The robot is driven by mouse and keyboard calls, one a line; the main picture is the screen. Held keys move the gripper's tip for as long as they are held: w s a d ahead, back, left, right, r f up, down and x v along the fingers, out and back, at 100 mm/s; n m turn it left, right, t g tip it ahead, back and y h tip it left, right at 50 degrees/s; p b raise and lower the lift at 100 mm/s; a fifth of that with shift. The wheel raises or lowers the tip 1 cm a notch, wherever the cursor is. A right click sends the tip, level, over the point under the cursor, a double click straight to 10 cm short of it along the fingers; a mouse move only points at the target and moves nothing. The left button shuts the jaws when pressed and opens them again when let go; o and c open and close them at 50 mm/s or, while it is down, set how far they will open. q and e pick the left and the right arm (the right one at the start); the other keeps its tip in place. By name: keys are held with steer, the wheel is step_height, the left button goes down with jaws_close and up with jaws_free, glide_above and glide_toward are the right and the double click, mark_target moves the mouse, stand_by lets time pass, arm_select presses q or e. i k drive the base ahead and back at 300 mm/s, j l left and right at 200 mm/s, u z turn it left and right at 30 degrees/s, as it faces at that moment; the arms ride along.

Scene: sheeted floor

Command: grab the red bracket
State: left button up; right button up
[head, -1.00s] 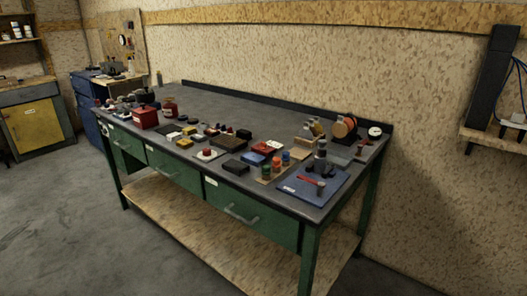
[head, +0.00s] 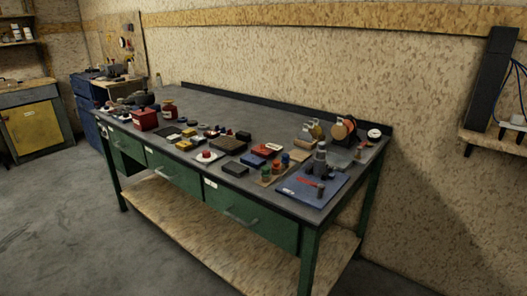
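Several red things lie on the workbench, and at this size I cannot tell for certain which is the bracket. A small, thin red piece (head: 306,181) lies on the blue mat (head: 293,192) near the bench's right front corner. A flat red block (head: 266,150) lies further back, left of the mat. A larger red box (head: 145,120) stands near the left end, with a dark red jar (head: 169,108) behind it. Neither of my grippers is in view.
The green-framed workbench (head: 215,97) has drawers and a low wooden shelf (head: 205,228). Small parts crowd its front half; its back left top is bare. Grey floor (head: 60,225) is open in front. A yellow-door cabinet (head: 36,130) stands far left; a wall shelf (head: 490,137) is right.

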mark_target(255, 150)
steer(key=i+j+z, duration=0.1)
steer(key=z, duration=0.8)
steer(key=j+z, duration=0.6)
steer(key=j, duration=0.2)
steer(key=j+z, duration=0.25)
steer(key=j, duration=0.5)
